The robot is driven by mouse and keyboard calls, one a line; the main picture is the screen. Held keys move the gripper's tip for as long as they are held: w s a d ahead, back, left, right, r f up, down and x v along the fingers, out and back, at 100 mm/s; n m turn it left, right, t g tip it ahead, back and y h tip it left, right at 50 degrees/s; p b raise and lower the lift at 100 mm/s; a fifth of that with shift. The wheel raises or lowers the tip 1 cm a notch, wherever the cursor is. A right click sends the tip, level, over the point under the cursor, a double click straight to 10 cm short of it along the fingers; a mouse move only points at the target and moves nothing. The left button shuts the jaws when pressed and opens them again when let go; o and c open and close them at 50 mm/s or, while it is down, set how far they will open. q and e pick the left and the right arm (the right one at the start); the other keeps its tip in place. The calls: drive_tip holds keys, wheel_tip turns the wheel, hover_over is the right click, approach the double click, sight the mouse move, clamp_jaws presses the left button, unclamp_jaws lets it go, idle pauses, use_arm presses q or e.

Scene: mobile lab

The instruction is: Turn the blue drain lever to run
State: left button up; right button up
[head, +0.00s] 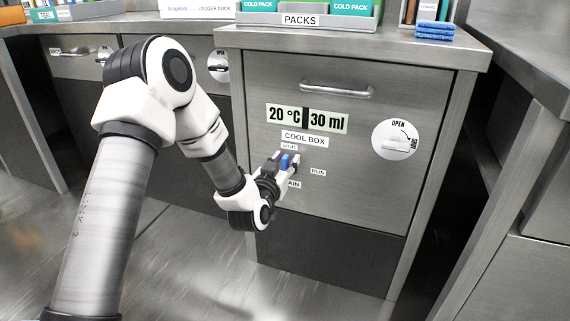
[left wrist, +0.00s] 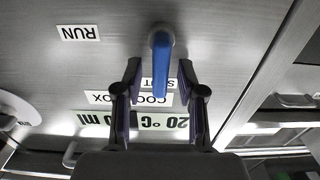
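The blue drain lever (head: 285,161) is on the front of the cool box (head: 350,190). It points up at the SHUT label (head: 289,147); the RUN label (head: 318,173) is to its right. My left gripper (head: 284,163) is at the lever and partly hides the DRAIN label. In the left wrist view, which is upside down, the blue lever (left wrist: 161,62) stands between the two open fingers of my left gripper (left wrist: 160,72), with a gap on each side. Whether the fingers reach the lever's depth is hard to tell. My right gripper is not in view.
Above the lever are a 20 °C / 30 ml display (head: 306,118) and a drawer handle (head: 336,91). A packs tray (head: 310,20) and blue items (head: 435,31) sit on the counter above.

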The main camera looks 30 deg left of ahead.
use_arm(q)
clamp_jaws()
